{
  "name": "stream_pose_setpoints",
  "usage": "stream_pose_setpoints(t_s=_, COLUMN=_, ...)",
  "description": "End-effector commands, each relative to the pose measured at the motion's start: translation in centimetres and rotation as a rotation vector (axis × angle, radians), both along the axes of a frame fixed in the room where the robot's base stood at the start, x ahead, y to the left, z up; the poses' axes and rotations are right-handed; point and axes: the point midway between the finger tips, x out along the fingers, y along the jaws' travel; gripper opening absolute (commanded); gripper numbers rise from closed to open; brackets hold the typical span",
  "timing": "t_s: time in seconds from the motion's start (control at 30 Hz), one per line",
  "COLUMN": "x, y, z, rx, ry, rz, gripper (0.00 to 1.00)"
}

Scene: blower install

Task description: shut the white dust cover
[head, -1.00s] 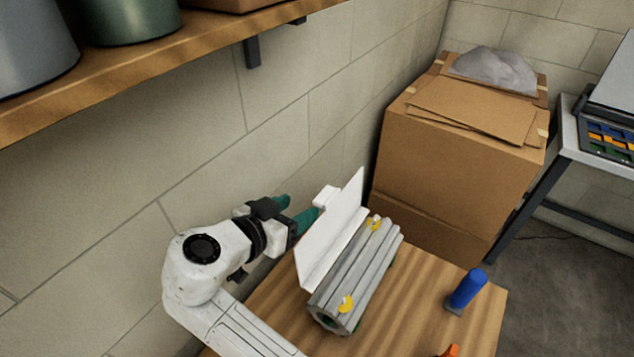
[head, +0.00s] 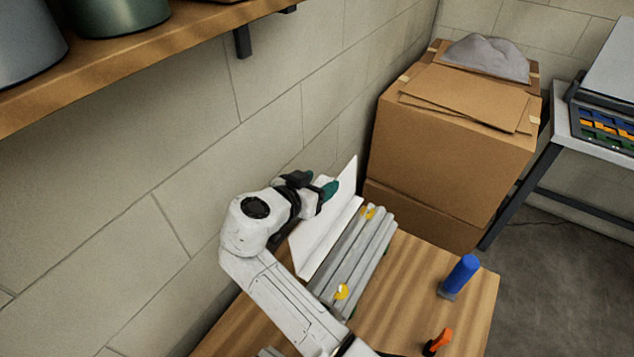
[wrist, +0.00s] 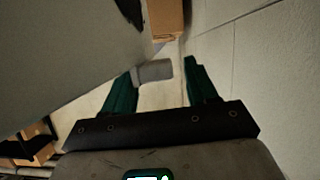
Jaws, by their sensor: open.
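The white dust cover (head: 322,238) stands open and tilted up along the left long edge of the grey ribbed blower body (head: 358,258), on the wooden table. My gripper (head: 325,190) is at the wall side of the cover, near its upper edge, with green fingers open. In the wrist view the cover (wrist: 65,60) is a large grey-looking plate at left. A short tab (wrist: 153,71) sticks out from it into the space between the open fingers of my gripper (wrist: 162,68). The tab is hidden in the head view. I cannot tell whether a finger touches it.
Two yellow clips (head: 342,292) sit on the blower body. A blue-handled tool (head: 461,275) stands at the right of the wooden table (head: 415,290), and an orange-and-black item (head: 438,342) lies nearer. The block wall (head: 290,120) is close at left. Cardboard boxes (head: 440,150) stand behind.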

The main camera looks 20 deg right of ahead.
Motion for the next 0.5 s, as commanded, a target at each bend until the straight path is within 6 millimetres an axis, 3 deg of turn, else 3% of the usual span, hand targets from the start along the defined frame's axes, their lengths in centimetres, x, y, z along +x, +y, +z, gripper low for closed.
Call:
stream_pose_setpoints(t_s=0.07, x=0.0, y=0.0, z=0.0, rx=0.0, ry=0.0, rz=0.0, gripper=0.57)
stream_pose_setpoints(t_s=0.5, x=-0.02, y=0.02, z=0.01, rx=0.0, ry=0.0, rz=-0.001, gripper=0.16)
